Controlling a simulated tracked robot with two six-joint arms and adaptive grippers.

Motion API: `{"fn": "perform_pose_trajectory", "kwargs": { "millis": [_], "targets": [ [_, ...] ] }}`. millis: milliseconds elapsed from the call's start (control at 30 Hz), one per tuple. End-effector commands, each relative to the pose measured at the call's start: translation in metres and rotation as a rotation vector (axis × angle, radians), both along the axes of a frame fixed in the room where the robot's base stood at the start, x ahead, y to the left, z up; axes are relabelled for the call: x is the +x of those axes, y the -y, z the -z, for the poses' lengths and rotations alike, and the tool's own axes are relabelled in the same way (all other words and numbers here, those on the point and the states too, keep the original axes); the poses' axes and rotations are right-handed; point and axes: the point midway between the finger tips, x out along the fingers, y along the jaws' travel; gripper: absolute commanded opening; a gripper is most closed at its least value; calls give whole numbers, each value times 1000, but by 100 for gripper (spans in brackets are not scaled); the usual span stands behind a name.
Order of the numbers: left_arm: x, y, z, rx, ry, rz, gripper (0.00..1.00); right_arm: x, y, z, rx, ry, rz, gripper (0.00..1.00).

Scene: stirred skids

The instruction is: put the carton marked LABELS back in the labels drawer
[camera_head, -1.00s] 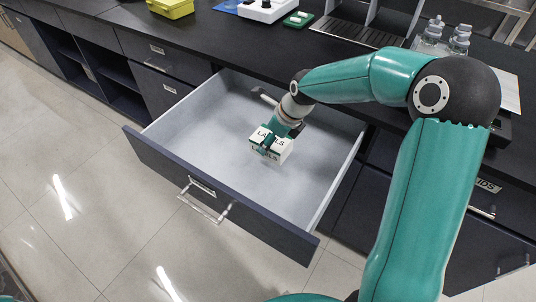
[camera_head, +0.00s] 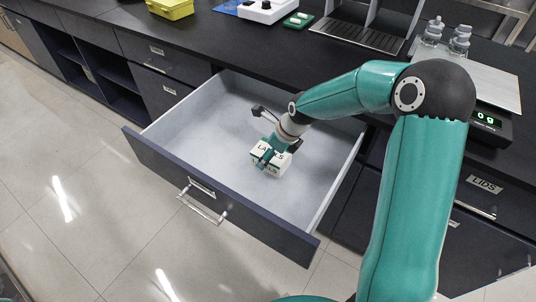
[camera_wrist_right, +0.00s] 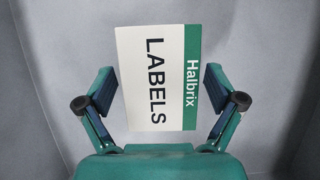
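The white carton (camera_head: 283,163) marked LABELS sits inside the pulled-out drawer (camera_head: 160,163), on its pale grey floor as far as I can tell. In the right wrist view the carton (camera_wrist_right: 155,80) shows its LABELS face with a green Halbrix band. My right gripper (camera_head: 275,153) is over the carton inside the drawer. In the right wrist view its fingers (camera_wrist_right: 160,92) are open on either side of the carton, with small gaps showing. The drawer's front label (camera_head: 202,187) is too small to read. My left gripper is not in view.
A closed drawer marked LIDS (camera_head: 485,185) is at the right. On the dark worktop stand clear bottles (camera_head: 460,42), a scale (camera_head: 490,120), a rack (camera_head: 357,36) and a yellow box (camera_head: 172,8). The drawer floor around the carton is clear.

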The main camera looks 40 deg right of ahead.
Motion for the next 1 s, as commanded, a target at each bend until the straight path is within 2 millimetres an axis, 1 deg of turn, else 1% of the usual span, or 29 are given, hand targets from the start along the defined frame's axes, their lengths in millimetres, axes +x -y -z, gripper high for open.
{"fn": "perform_pose_trajectory", "kwargs": {
  "millis": [300, 367, 467, 567, 800, 1000],
  "targets": [
    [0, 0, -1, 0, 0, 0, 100, 0, 0, -1, 0, 0, 1, 97],
    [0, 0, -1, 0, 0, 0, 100, -1, 1, -3, 0, 1, 1, 97],
    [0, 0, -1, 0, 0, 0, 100, -3, 2, -10, -1, 2, 2, 97],
    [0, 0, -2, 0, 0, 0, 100, -8, 4, -23, -1, 4, 1, 97],
    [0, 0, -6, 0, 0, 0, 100, -25, 11, -68, -2, 5, 2, 97],
    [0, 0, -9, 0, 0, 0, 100, -37, 16, -99, -1, 4, 2, 97]
  ]
}}
